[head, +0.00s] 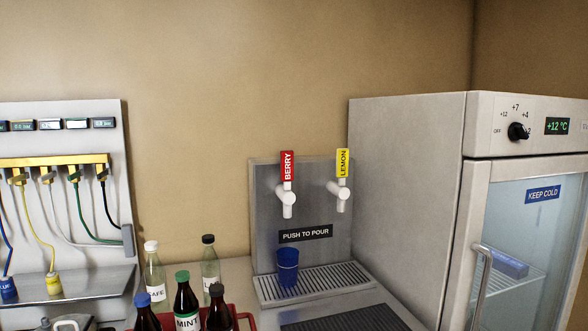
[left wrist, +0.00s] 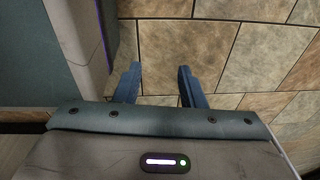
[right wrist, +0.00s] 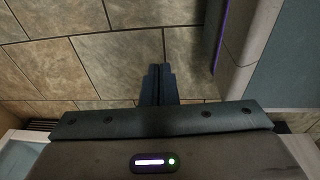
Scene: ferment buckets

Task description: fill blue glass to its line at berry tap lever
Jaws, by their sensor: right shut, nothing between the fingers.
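The blue glass (head: 287,268) stands upright on the grated drip tray (head: 318,283), below the berry tap. Its line and its contents cannot be made out. The berry tap lever (head: 287,165) is red, labelled BERRY, and stands upright above a white spout (head: 288,204). My left gripper (left wrist: 157,84) is open and empty over the tiled floor in the left wrist view. My right gripper (right wrist: 158,84) is shut with nothing in it, also over the tiled floor. Neither gripper shows in the head view, so both are away from the tap and glass.
A yellow LEMON lever (head: 343,163) stands right of the berry one. A PUSH TO POUR sign (head: 305,234) is below. A red crate (head: 246,319) with several bottles stands at front left. A fridge (head: 410,190) is on the right, a hose panel (head: 75,150) on the left.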

